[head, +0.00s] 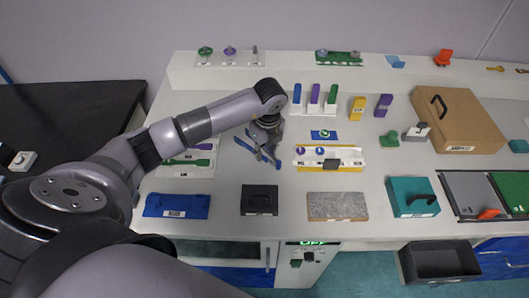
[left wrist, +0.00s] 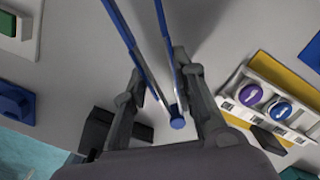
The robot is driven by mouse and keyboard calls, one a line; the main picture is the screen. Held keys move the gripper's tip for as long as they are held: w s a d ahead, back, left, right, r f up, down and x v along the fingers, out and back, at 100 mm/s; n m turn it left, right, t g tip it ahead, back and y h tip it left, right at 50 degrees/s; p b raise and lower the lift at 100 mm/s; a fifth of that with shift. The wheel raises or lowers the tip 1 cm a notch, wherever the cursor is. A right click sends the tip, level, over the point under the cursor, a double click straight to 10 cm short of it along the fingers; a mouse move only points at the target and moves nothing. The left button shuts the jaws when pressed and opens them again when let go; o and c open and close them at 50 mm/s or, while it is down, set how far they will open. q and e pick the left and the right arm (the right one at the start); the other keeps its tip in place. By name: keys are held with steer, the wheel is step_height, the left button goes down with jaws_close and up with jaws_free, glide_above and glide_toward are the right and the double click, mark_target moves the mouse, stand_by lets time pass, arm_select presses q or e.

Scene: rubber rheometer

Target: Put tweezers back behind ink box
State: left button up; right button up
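My left gripper (head: 267,150) hangs over the middle-left of the white bench, pointing down. In the left wrist view its two fingers (left wrist: 160,75) lie on either side of the blue tweezers (left wrist: 140,55), close against both prongs. The prongs spread away toward the top of that view and join at a round blue end between the fingers. The tweezers (head: 243,146) also show beside the gripper in the head view. The white and yellow ink box (head: 345,157), with purple and blue round caps, stands just right of the gripper; it also shows in the left wrist view (left wrist: 291,117). My right gripper is out of view.
A black box (head: 260,199) stands in front of the gripper, with a blue tray (head: 176,205) to its left. A small blue card (head: 323,134) lies behind the ink box, before upright coloured holders (head: 315,96). A grey block (head: 337,206) lies in front of it.

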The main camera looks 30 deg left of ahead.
arm_select(q)
steer(key=shift+f, duration=0.95)
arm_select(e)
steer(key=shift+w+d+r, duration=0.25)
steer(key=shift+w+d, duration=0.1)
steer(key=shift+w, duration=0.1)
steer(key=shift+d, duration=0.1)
arm_select(q)
steer(key=shift+f, duration=0.2)
steer(key=o, duration=0.6)
steer(key=shift+c, duration=0.2)
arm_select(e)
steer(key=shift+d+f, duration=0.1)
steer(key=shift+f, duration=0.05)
arm_select(q)
steer(key=shift+r, duration=0.15)
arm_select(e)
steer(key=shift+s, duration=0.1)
